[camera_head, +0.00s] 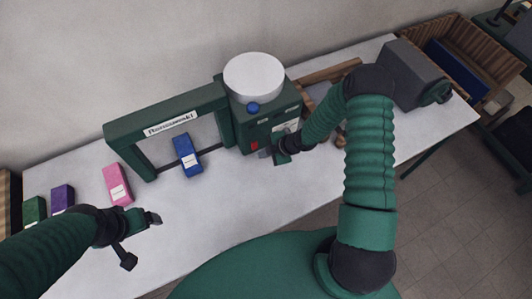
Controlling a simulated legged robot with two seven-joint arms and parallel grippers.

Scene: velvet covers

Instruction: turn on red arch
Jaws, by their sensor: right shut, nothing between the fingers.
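The arch (158,115) is a dark green frame with a white label, standing on the table and joined to a green machine body (270,122). A white round drum (254,77) and a blue knob (253,108) sit on the body. A small red switch (254,145) shows low on its front face. My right gripper (278,154) is shut and empty, just right of the red switch; I cannot tell whether it touches the body. My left gripper (142,240) is above the table's front left, with its fingers apart and nothing between them.
A blue box (187,156) stands under the arch. A pink box (117,185), a purple box (63,197) and a green box (35,209) stand to its left. A grey device (405,75) and a wooden crate (478,45) are at the right. The table (215,215) is clear in front.

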